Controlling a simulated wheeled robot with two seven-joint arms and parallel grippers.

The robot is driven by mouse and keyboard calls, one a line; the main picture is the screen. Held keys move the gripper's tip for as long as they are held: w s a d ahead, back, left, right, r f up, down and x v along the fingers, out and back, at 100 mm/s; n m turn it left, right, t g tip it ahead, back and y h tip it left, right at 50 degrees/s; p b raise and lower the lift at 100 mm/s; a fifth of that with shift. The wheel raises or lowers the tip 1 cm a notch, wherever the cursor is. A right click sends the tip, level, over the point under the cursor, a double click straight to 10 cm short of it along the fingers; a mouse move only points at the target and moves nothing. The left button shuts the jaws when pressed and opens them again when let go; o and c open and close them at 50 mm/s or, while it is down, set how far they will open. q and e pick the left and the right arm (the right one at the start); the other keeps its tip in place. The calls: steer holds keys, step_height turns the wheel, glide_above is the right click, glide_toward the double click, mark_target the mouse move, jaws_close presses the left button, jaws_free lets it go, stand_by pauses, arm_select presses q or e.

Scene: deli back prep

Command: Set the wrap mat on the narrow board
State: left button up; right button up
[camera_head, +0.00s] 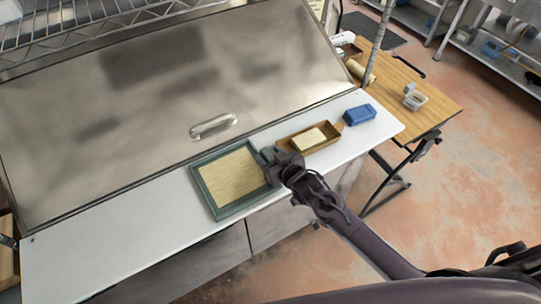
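A flat straw-coloured mat (232,178), which looks like the wrap mat, lies inside a grey-green rimmed tray (206,193) on the white counter. A narrow brown board or shallow tray (288,138) with a short handle lies to the right and further back, with a cream block (308,140) on it. My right gripper (270,156) is at the tray's right edge, between the mat and the narrow board. Its fingertips are small and dark, so I cannot tell whether they are open or touch the tray or mat. My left gripper is not in view.
A blue box (359,115) stands right of the narrow board. A large steel lid with a handle (213,126) rises behind the counter. The white counter (110,240) is clear on the left. A wooden table (420,95) stands beyond the right end.

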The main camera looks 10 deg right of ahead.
steer(key=shift+f, duration=0.15)
steer(key=shift+s, duration=0.1)
steer(key=shift+s+d+r+p, duration=0.25)
steer(key=shift+s+r+p, duration=0.25)
steer(key=shift+p, duration=0.25)
steer(key=shift+p+v, duration=2.7)
steer(key=shift+v, duration=0.6)
steer(key=shift+f, duration=0.15)
